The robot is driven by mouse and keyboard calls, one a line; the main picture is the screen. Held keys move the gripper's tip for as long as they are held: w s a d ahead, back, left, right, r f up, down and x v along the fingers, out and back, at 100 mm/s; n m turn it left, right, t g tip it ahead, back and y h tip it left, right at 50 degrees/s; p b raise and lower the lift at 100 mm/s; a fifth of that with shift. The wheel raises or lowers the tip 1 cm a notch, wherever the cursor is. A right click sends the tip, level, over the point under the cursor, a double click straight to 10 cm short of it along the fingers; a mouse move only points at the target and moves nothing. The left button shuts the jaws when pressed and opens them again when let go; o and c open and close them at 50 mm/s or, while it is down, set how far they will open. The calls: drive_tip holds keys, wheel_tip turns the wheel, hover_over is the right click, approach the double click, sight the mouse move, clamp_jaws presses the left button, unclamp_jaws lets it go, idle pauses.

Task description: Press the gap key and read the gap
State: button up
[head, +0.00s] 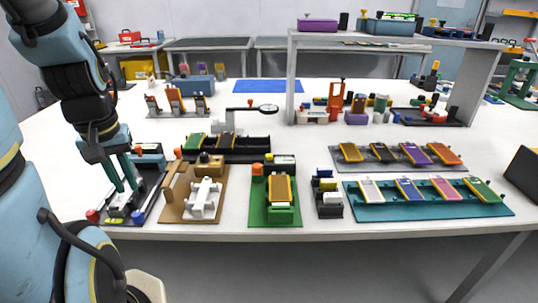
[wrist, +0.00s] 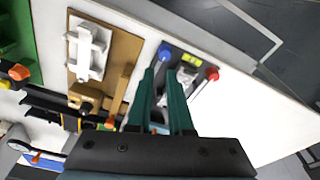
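A dark gauge device (head: 148,190) stands at the table's front left. Its near end carries a red button (head: 92,215), a blue button (head: 137,217) and a small yellow-green display (head: 115,211). In the wrist view the blue button (wrist: 165,48), the display (wrist: 190,58) and the red button (wrist: 211,73) show beyond my fingertips. I cannot tell which button is the gap key, and the display is too small to read. My gripper (head: 126,190) points down over the device, with its teal fingers apart and nothing seen between them. Whether they touch the device is unclear. The fingers hide part of it.
A brown board with a white fixture (head: 204,200) stands close to the right of the device. A green base with an orange-yellow pouch cell (head: 280,188) is farther right. Teal (head: 430,208) and grey (head: 375,164) trays hold several pouch cells. The table's front edge is close.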

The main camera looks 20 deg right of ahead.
clamp_jaws()
idle(1.1)
